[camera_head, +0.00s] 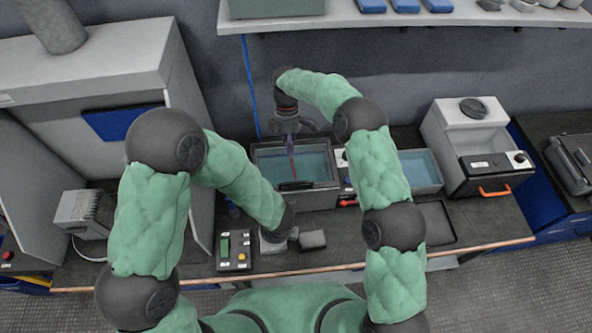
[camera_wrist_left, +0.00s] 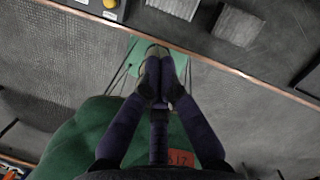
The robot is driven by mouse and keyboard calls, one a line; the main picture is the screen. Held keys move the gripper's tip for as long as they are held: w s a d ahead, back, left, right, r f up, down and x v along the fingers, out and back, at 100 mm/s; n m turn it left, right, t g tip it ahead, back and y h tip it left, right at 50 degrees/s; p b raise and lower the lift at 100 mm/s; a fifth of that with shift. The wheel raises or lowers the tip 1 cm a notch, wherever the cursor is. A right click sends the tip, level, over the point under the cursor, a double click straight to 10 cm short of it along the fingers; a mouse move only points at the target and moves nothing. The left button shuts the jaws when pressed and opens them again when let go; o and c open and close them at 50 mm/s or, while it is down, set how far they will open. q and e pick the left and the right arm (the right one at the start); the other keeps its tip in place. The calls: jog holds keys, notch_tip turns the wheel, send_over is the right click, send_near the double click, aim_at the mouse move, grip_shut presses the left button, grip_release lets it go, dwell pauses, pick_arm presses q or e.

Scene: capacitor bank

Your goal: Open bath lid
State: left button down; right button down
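A grey rectangular bath (camera_head: 331,197) stands on the bench, its inside showing teal. A dark bar lies at its front rim. I cannot tell whether a clear lid covers it. My right gripper (camera_head: 291,146) points down over the bath's back part, with a thin red piece below it; its finger opening is unclear. My left gripper is hidden below its wrist in the head view, near the bench front.
A teal-filled tray (camera_head: 421,168) stands right of the bath. Farther right is a white-and-black unit (camera_head: 465,130) with an orange handle (camera_head: 495,191). A control box (camera_head: 234,251) and small grey blocks (camera_head: 312,239) sit at the front. A shelf (camera_head: 440,17) runs above the back.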

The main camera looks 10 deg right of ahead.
pick_arm(q)
jog(key=w+d+r+m+t+h, duration=0.2)
jog(key=w+d+r+m+t, duration=0.5)
jog(key=w+d+r+m, duration=0.25)
jog(key=shift+w+a+f, duration=0.1)
jog(key=shift+w+f, duration=0.6)
jog(key=shift+w, duration=1)
jog(key=shift+w+d+f, duration=0.1)
jog(key=shift+w+f, duration=0.55)
jog(key=shift+w, duration=1.05)
jog(key=shift+w+a+f, duration=0.1)
jog(key=shift+w+f, duration=0.6)
jog(key=shift+w, duration=1)
pick_arm(e)
jog(key=c, duration=1.9)
grip_release()
jog(key=shift+c, duration=0.2)
jog(key=o, duration=0.8)
jog(key=shift+r, duration=0.1)
